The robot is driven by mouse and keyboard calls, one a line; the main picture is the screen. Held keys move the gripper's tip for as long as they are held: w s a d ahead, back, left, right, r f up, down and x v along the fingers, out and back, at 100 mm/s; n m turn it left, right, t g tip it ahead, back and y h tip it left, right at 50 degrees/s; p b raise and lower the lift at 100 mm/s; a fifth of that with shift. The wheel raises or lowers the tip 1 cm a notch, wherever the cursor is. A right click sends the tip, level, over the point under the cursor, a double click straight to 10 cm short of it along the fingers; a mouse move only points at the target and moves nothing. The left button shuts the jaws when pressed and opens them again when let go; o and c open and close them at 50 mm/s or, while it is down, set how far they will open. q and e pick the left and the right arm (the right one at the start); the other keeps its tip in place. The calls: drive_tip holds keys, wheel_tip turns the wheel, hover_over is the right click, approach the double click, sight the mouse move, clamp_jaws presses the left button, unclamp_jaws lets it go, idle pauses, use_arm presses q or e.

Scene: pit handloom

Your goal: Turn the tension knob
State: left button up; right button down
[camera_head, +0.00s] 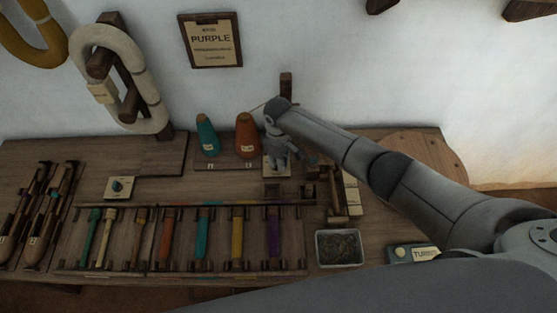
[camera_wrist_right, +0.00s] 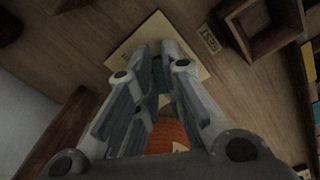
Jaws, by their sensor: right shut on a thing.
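My right gripper (camera_head: 279,160) points down at a cream plate (camera_head: 268,171) on the bench, right of the orange cone. In the right wrist view the gripper (camera_wrist_right: 162,68) has its fingers close together on a small dark teal knob (camera_wrist_right: 158,74) over the cream plate (camera_wrist_right: 128,45). The fingers hide most of the knob, and any marks on its top do not show. A similar dark knob (camera_head: 117,186) on its own cream plate stands at the left of the bench. My left gripper is not in view.
A teal cone (camera_head: 207,137) and an orange cone (camera_head: 246,136) stand just left of my right gripper. A rack with several coloured-handled tools (camera_head: 165,237) lies in front. A bin (camera_head: 338,248) stands front right. Small open wooden boxes (camera_wrist_right: 262,30) are near the plate.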

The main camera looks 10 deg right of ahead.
drive_tip(key=c, duration=1.5)
unclamp_jaws()
drive_tip(key=shift+c, duration=0.2)
wheel_tip(320, 180, up, 12)
